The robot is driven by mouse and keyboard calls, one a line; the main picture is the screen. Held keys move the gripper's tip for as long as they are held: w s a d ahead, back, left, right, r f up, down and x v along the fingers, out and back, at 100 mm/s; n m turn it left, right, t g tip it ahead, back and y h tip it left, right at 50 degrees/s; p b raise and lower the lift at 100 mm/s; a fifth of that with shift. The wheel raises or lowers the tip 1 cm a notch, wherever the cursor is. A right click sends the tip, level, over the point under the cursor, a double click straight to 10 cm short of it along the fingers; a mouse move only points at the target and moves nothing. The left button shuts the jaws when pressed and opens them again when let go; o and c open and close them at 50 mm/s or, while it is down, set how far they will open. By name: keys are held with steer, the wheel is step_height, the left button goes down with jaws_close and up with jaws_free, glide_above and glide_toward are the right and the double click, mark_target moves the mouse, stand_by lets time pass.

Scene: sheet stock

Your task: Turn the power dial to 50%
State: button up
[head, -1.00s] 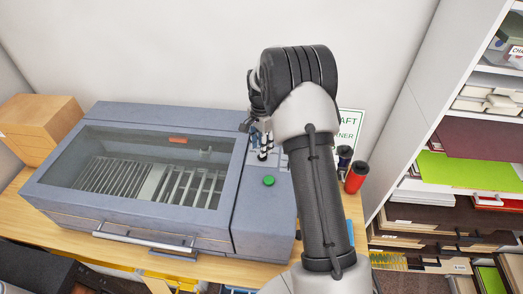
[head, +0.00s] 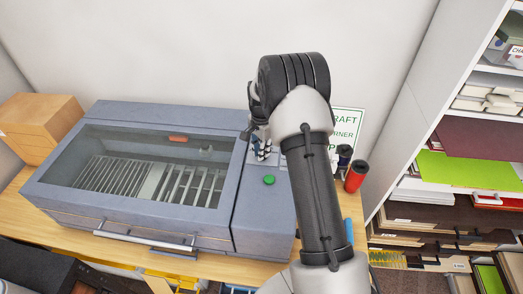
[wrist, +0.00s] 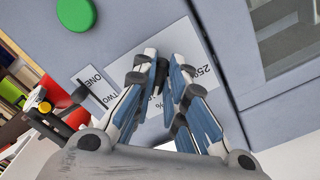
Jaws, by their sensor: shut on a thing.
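The power dial (wrist: 161,73) is a small dark knob on a pale label plate of the blue-grey machine (head: 262,220). In the wrist view its plate reads "25%" on the right, and another "%" mark shows partly between the fingers. My gripper (wrist: 163,62) is shut on the dial, with its blue-padded fingers on either side. The fingers hide much of the dial and the scale, so I cannot read its setting. In the head view my gripper (head: 264,153) is at the machine's right-hand panel, partly behind my arm.
A green button (head: 269,180) is near my gripper; it also shows in the wrist view (wrist: 76,14). A plate marked "ONE" and "TWO" (wrist: 92,84) is beside the dial. The machine's glazed lid (head: 130,205) is closed. A red cylinder (head: 356,177) stands right of the machine.

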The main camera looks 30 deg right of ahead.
jaws_close()
steer(key=shift+f+n+b, duration=0.1)
steer(key=shift+n+b, duration=0.75)
steer(key=shift+n, duration=0.25)
steer(key=n+b, duration=0.1)
steer(key=n, duration=0.2)
steer(key=shift+s+d+b, duration=0.1)
steer(key=shift+b, duration=0.3)
steer(key=n+b, duration=0.1)
steer(key=n, duration=0.5)
steer(key=shift+s+d+b, duration=0.1)
steer(key=shift+b, duration=0.3)
steer(key=shift+n, duration=0.4)
steer(key=o, duration=0.6)
jaws_free()
steer(key=shift+o, duration=0.2)
